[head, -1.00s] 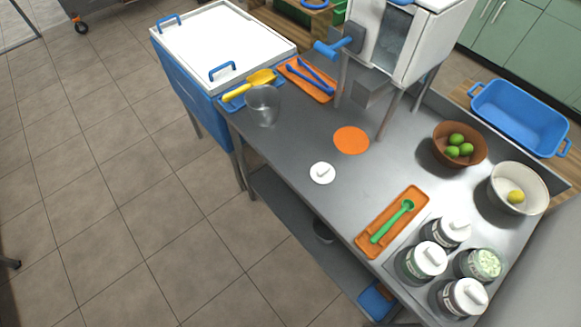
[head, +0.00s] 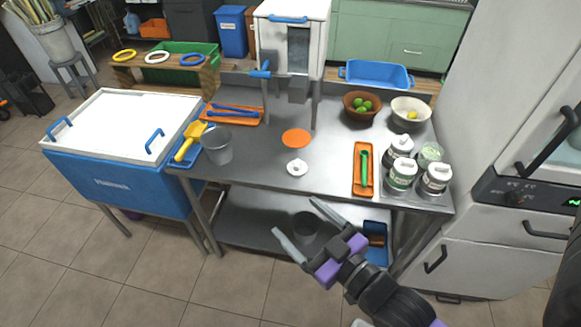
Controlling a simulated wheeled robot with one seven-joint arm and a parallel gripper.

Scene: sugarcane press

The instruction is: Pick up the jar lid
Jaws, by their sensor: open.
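The jar lid (head: 297,168) is a small white disc with a raised grip. It lies on the steel table top (head: 250,168), near the front edge, just below a flat orange disc (head: 296,138). My gripper (head: 294,216) is open and empty, in front of the table at lower centre. Its two grey fingers point up and left toward the table's front edge, apart from the lid. One jar (head: 430,152) at the right has no lid and shows pale green contents; the jars beside it wear white lids.
An orange tray with a green spoon (head: 364,168) lies right of the lid. A clear cup (head: 217,147) stands to the left. The white press (head: 290,40) stands behind. A blue cooler (head: 120,180) adjoins at left. The table around the lid is clear.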

